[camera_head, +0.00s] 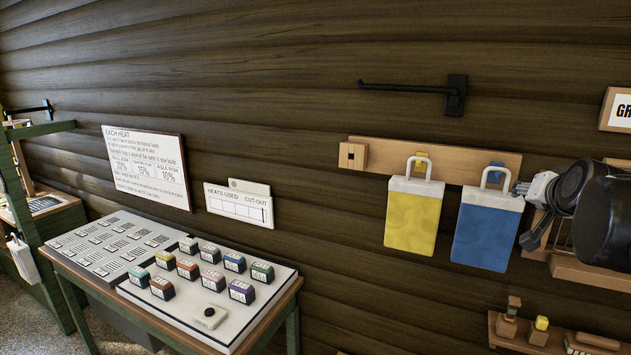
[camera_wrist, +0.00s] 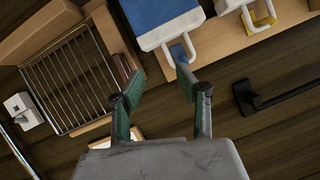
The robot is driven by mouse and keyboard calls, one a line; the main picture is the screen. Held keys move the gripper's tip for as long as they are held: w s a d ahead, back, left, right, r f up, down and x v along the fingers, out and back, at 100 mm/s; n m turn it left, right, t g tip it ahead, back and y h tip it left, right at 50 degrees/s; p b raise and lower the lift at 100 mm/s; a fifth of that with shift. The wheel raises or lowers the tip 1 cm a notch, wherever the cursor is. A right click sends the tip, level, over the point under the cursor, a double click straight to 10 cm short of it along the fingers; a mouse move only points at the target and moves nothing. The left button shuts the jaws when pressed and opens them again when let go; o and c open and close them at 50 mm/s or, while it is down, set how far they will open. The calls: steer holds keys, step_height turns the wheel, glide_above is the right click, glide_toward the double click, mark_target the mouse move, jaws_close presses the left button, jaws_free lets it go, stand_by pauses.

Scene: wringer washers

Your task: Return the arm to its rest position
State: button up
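My gripper (camera_wrist: 158,92) shows in the wrist view with its two green-tipped fingers spread apart and nothing between them. In the head view my gripper (camera_head: 525,213) is at the right, in front of the wall beside the blue board (camera_head: 487,232). The blue board hangs by its white handle on a blue hook (camera_head: 496,172). In the wrist view the blue board (camera_wrist: 158,18) and its hook (camera_wrist: 179,52) lie just beyond the fingertips; contact is not visible. My dark arm covers part of the wall at the right edge of the head view.
A yellow board (camera_head: 412,220) hangs left of the blue one on a wooden rail (camera_head: 380,157). A black wall bar (camera_head: 410,88) juts out above. A wire rack (camera_wrist: 75,80) is close to my gripper. A control desk (camera_head: 225,335) stands lower left. A small shelf (camera_head: 515,340) sits lower right.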

steer(key=s+a+f+n+g+y+b, duration=0.2)
steer(key=s+a+f+n+b, duration=0.1)
steer(key=s+a+f, duration=0.7)
steer(key=s+a+f+n+g+y+b, duration=0.2)
steer(key=s+a+f+n+g+b, duration=0.1)
steer(key=s+a+f, duration=0.8)
steer(key=a+f+n+b, duration=0.1)
steer(key=a+f, duration=0.3)
steer(key=f, duration=0.1)
steer(key=shift+s+a+n+y, duration=0.25)
steer(key=shift+s+n+y, duration=0.05)
steer(key=shift+n+y, duration=0.1)
